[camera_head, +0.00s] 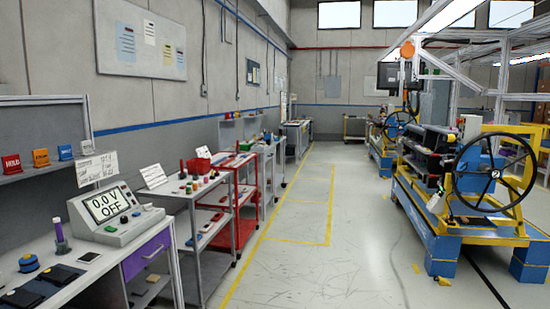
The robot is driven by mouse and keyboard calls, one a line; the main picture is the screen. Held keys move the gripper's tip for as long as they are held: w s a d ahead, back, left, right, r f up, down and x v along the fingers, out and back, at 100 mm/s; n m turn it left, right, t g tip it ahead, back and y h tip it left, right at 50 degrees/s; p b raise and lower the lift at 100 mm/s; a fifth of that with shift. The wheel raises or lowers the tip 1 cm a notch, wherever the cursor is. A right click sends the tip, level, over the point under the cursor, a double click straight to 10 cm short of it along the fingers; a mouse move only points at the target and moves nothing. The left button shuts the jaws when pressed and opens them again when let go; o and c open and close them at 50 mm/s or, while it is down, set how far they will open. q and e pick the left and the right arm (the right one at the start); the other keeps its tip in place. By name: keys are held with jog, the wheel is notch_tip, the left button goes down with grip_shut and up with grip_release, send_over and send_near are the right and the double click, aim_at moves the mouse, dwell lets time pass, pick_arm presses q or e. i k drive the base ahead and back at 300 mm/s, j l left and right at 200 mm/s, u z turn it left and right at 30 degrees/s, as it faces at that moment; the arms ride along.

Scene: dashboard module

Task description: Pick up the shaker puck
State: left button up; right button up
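A round blue puck-like object (28,262) with a dark yellowish base sits on the grey workbench (100,262) at the lower left. It looks like the shaker puck, but I see no label on it. Nothing touches it from above. Neither of my grippers shows in the head view.
Grey (193,187) and red (234,162) carts stand beyond. The central floor (330,235) is clear; blue dashboard rigs (440,235) stand right.

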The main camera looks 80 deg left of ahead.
aim_at(29, 266)
jog(key=u, duration=4.75)
